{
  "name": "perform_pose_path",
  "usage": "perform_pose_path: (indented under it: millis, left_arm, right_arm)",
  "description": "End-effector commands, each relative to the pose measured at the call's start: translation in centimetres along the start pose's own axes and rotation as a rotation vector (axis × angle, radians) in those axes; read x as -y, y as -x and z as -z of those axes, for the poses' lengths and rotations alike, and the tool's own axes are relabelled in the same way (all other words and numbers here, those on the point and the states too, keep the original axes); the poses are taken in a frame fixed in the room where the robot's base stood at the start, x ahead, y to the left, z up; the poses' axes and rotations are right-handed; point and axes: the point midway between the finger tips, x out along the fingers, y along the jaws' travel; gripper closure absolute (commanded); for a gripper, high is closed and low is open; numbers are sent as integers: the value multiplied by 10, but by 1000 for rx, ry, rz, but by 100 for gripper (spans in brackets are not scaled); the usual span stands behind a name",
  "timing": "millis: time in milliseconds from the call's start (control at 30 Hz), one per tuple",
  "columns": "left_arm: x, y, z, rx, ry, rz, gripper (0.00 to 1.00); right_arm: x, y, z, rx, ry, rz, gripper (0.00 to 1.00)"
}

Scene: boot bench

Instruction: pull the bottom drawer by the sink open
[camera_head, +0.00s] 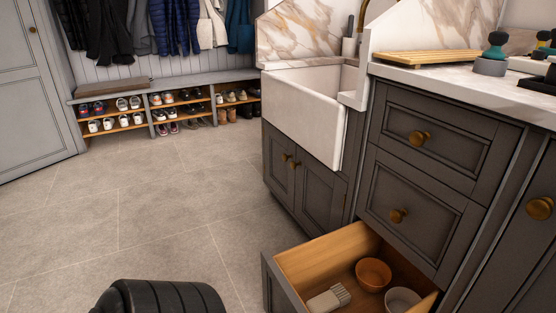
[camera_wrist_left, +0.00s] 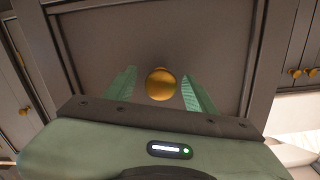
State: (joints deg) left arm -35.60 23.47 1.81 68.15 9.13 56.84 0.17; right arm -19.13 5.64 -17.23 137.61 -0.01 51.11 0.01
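The bottom drawer (camera_head: 345,252) by the sink stands pulled out, its wooden inside showing in the head view. It holds an orange bowl (camera_head: 373,273), a pale bowl (camera_head: 402,301) and a brush (camera_head: 328,298). Its front is seen edge-on and its knob is hidden there. In the left wrist view, a round brass knob (camera_wrist_left: 161,84) sits on a grey panel. My left gripper (camera_wrist_left: 158,74) has its green fingers apart on either side of this knob, with gaps on both sides. The panel appears to be the bottom drawer's front. My right gripper is in neither view.
Two shut drawers with brass knobs (camera_head: 420,138) (camera_head: 398,215) are above the open one. The white sink (camera_head: 310,112) and its shut cabinet doors (camera_head: 305,185) stand to the left. The tiled floor (camera_head: 150,210) is clear up to the shoe bench (camera_head: 160,87).

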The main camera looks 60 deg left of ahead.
Motion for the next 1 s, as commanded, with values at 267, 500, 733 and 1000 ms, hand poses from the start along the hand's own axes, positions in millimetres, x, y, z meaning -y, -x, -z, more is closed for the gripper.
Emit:
perform_pose_path:
  millis: [267, 500, 733, 1000]
  left_arm:
    - [1, 4, 0, 2, 0, 1, 45]
    - [0, 42, 0, 5, 1, 1, 45]
    - [0, 73, 0, 3, 1, 1, 45]
    - [0, 78, 0, 0, 0, 0, 45]
  right_arm:
    - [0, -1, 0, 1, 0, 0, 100]
    - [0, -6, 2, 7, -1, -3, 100]
    - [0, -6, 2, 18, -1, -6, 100]
    - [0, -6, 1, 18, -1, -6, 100]
